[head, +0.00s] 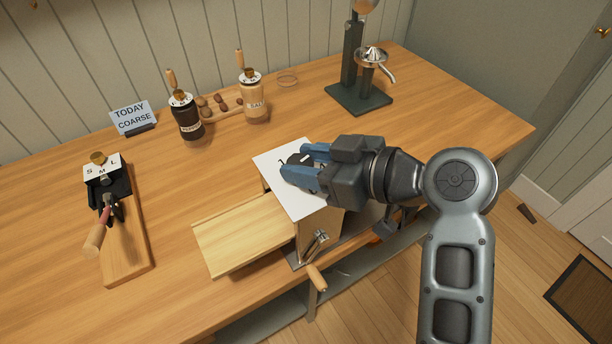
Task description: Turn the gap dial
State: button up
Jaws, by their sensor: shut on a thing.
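The gap dial (293,160) is a dark round knob on the white top plate (302,208) of a wooden box-shaped mill (313,236). A pale pointer mark shows on the dial, and a numeral 1 is printed on the plate beside it. My gripper (296,165) has come in from the right with its blue fingers around the dial and is shut on it. The fingers hide much of the dial and the plate's other markings, so I cannot read its full scale.
A wooden tray (243,234) extends left from the mill, and a crank handle (316,277) hangs at its front. A sign (133,117) reads "TODAY COARSE".

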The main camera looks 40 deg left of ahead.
jog(key=n+g+h+b, duration=0.1)
jog(key=n+g+b, duration=0.3)
jog(key=w+n+g+h+b, duration=0.1)
jog(key=n+g+b, duration=0.1)
jog(key=b, duration=0.1)
jog(key=shift+a+f+g+h, duration=0.15)
jog(key=shift+f+g+h, duration=0.15)
jog(key=shift+g, duration=0.1)
jog(key=n+g+h, duration=0.1)
jog(key=n+g+h+b, duration=0.1)
jog(key=n, duration=0.1)
jog(key=n+g+h+b, duration=0.1)
jog(key=shift+a+r, duration=0.15)
jog(key=shift+r, duration=0.1)
jog(key=shift+n+g+h, duration=0.3)
jog(key=shift+n+h, duration=0.1)
jog(key=shift+n, duration=0.1)
jog(key=o, duration=1.1)
jog(key=shift+c, duration=0.2)
jog(key=b+v, duration=0.1)
jog(key=v, duration=0.6)
jog(key=shift+w, duration=0.35)
jog(key=shift+r, duration=0.15)
